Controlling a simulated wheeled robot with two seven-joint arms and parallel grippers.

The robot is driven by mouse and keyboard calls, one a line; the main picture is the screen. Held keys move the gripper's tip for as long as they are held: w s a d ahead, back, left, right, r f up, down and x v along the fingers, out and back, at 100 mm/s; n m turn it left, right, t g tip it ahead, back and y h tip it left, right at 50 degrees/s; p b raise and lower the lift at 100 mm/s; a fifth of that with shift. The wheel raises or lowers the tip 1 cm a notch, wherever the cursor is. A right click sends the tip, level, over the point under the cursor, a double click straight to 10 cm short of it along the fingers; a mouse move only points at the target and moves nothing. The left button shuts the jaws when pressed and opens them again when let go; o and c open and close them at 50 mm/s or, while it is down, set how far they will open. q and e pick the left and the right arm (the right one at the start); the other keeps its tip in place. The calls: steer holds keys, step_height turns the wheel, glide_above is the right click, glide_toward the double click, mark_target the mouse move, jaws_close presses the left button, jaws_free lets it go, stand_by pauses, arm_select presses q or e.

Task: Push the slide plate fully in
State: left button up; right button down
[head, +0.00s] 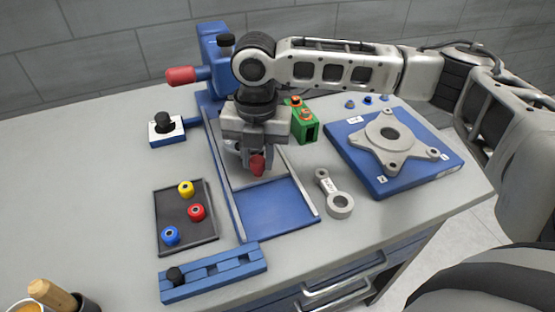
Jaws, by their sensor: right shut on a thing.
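The slide plate (234,173) is a light grey panel lying between the rails of the blue chassis fixture (278,210). It covers the back part of the channel, and the blue floor shows bare at the front. A red knob (257,166) stands at the plate's front edge. My right gripper (256,158) points down and is shut on the red knob. My gripper and wrist hide much of the plate and its back end. My left gripper is not in view.
A blue clamp with a red handle (181,76) stands behind the fixture. A green block (305,127), a grey link (334,193) and a blue plate with a grey flange (387,140) lie right. A dark tray (187,240) and blue bar (214,272) lie at front left.

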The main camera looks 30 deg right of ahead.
steer(key=w, duration=0.2)
steer(key=w+p, duration=0.1)
steer(key=w, duration=0.1)
steer(key=w+d+p, duration=0.1)
steer(key=w, duration=0.1)
steer(key=shift+w+r, duration=0.1)
steer(key=shift+w, duration=0.25)
steer(key=c, duration=1.5)
jaws_free()
steer(key=shift+w+d+r, duration=0.1)
steer(key=o, duration=0.4)
step_height(320, 180, up, 16)
steer(key=shift+d+b, duration=0.15)
steer(key=shift+b, duration=0.15)
